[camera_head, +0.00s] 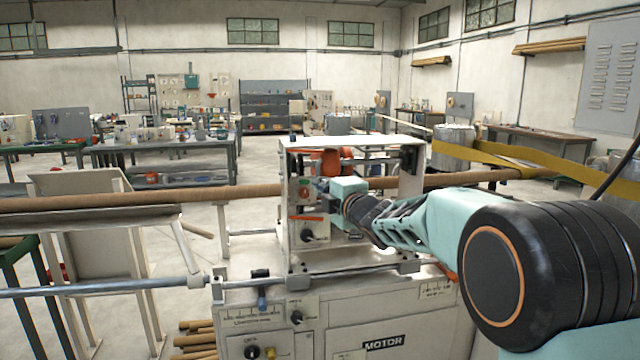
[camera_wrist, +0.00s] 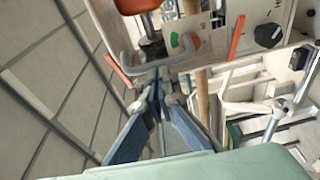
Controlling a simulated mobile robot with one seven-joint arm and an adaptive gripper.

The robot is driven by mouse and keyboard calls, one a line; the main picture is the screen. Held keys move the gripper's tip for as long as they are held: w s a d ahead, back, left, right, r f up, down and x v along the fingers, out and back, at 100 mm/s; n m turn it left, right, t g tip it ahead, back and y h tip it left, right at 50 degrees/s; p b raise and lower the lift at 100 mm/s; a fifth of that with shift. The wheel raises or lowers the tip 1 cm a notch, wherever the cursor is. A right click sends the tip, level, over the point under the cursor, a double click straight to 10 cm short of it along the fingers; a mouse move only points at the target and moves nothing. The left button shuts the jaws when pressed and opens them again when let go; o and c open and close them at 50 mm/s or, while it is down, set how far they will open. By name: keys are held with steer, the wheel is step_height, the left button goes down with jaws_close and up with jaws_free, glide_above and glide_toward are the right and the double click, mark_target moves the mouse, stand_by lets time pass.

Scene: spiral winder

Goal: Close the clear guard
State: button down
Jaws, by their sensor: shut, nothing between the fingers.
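The winder's white housing (camera_head: 297,240) stands in the middle of the head view, with orange-red parts inside it. The clear guard is hard to make out; I cannot tell its outline or how far open it is. In the wrist view a grey bent handle (camera_wrist: 128,62) lies just beyond my fingertips, between two orange-red strips (camera_wrist: 236,38). My gripper (camera_wrist: 158,88) is shut and empty, its blue fingers converging close to the handle; I cannot tell whether they touch it. In the head view my arm reaches in from the right and its wrist hides part of the housing front.
A long brown tube (camera_head: 110,197) runs across the machine at housing height. A control knob (camera_wrist: 268,35) sits near the handle. The cabinet marked MOTOR (camera_head: 383,343) is below. A yellow belt (camera_head: 500,159) passes at right. Workbenches (camera_head: 160,150) stand well behind.

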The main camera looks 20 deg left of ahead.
steer(key=w, duration=0.2)
steer(key=w+d+p, duration=0.1)
steer(key=w, duration=0.2)
steer(key=shift+d+p, duration=0.15)
steer(key=shift+p, duration=0.15)
steer(key=shift+s, duration=0.1)
stand_by(0.3)
